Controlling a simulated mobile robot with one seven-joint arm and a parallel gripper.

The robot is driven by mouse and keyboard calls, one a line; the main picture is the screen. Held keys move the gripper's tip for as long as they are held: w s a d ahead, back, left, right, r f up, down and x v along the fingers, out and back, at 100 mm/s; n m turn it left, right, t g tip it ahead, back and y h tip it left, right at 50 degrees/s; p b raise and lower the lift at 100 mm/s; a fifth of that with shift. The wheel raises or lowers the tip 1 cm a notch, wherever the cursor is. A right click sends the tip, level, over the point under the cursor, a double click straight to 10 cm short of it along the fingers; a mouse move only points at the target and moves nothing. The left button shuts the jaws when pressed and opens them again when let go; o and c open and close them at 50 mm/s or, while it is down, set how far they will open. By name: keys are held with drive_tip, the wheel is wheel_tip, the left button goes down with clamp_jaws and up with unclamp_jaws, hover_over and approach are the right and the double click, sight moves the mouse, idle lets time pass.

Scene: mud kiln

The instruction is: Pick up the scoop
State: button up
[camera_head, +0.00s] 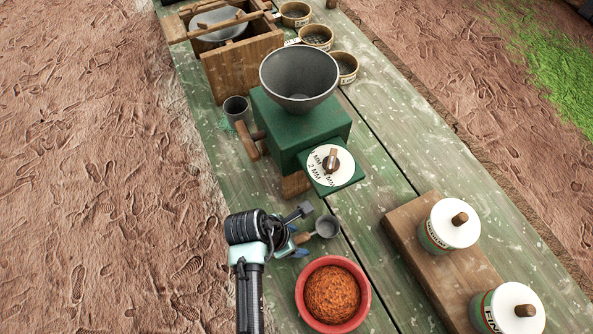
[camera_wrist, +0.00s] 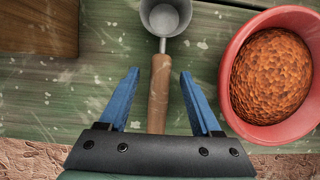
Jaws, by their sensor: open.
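The scoop has a grey metal cup and a wooden handle. In the wrist view the scoop (camera_wrist: 159,85) lies on the green table with its cup at the top and its handle running down between my two blue fingers. My gripper (camera_wrist: 158,75) is open, with a finger on each side of the handle and gaps on both sides. In the head view the scoop's cup (camera_head: 327,226) shows just right of my gripper (camera_head: 298,240). The handle is partly hidden there by my gripper. I cannot tell how high the fingers are above the table.
A red bowl (camera_head: 308,304) of orange-brown grains stands close to the scoop; it also shows in the wrist view (camera_wrist: 231,75). A green mill (camera_head: 275,125) with a grey hopper stands behind. A wooden board (camera_head: 400,222) with two lidded canisters is at right. Sieves and a wooden box (camera_head: 245,62) stand farther back.

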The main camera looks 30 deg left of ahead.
clamp_jaws()
idle(0.3)
idle(0.3)
